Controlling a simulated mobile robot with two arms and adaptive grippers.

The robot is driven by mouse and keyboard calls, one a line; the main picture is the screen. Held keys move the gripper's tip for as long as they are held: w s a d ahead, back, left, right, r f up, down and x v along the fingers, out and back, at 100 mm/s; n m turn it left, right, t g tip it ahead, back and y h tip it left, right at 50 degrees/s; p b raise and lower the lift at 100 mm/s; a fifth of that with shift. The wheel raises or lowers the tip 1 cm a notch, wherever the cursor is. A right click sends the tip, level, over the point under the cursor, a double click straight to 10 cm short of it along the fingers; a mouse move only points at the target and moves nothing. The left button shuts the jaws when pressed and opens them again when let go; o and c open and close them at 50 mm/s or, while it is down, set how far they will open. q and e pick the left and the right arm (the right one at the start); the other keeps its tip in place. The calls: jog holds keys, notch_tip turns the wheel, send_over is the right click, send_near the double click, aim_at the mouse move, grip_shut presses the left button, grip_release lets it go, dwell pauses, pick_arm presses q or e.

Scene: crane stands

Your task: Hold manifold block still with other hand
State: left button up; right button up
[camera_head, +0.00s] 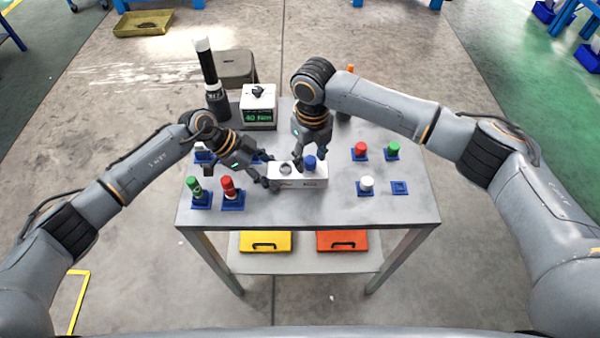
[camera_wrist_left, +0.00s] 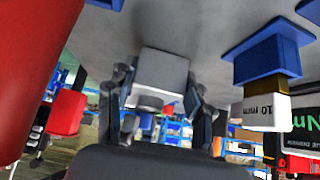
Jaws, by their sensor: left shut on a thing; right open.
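The white manifold block (camera_head: 313,183) lies near the middle of the grey table. It has a dark round port on its top left and a blue cap (camera_head: 310,162) on its top right. My left gripper (camera_head: 271,182) is shut on the block's left end. In the left wrist view the block (camera_wrist_left: 163,70) sits between the two fingers (camera_wrist_left: 158,98). My right gripper (camera_head: 310,158) points down from above and is open around or just over the blue cap. I cannot tell whether its fingers touch the cap.
Green (camera_head: 194,186) and red (camera_head: 229,186) pieces stand in blue holders at left. A display box (camera_head: 258,108) and black-and-white tool (camera_head: 208,75) stand at the back.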

jog(key=m, duration=1.2)
jog(key=shift+m, duration=0.4)
jog(key=m, duration=0.3)
jog(key=shift+m, duration=0.3)
jog(key=m, duration=0.3)
jog(key=shift+m, duration=0.4)
jog(key=m, duration=1)
jog(key=shift+m, duration=0.4)
